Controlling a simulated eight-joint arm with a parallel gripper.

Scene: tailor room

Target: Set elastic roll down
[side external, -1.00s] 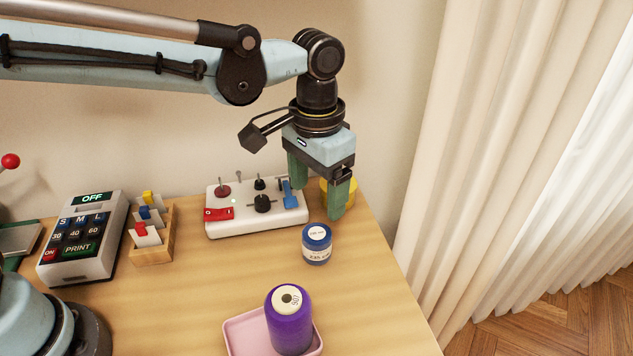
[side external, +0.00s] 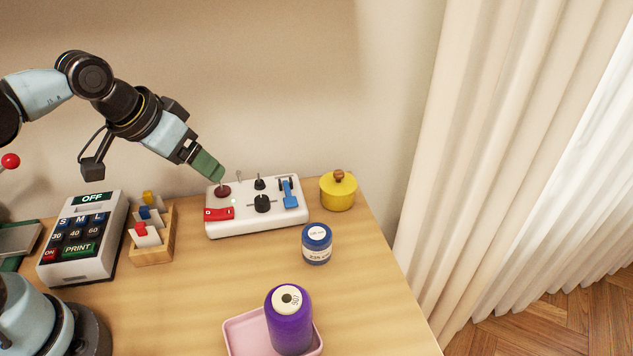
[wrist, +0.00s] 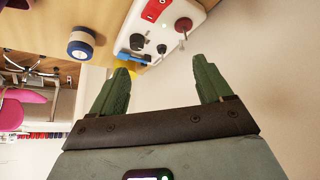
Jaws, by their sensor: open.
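The elastic roll appears to be the small blue roll (side external: 317,246) with a white label, standing upright on the table to the right of the white control box. It also shows in the wrist view (wrist: 82,42), upper left. My gripper (side external: 217,174) is tilted above the back left of the control box, well left of the roll. In the wrist view my gripper's green fingers (wrist: 163,65) are wide apart with nothing between them.
The white control box (side external: 268,222) with knobs and levers lies below my gripper. A yellow lidded pot (side external: 338,196) stands at the back right. A purple cone (side external: 290,325) stands on a pink tray (side external: 237,338) in front. A wooden card holder (side external: 154,253) and keypad (side external: 78,245) stand left.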

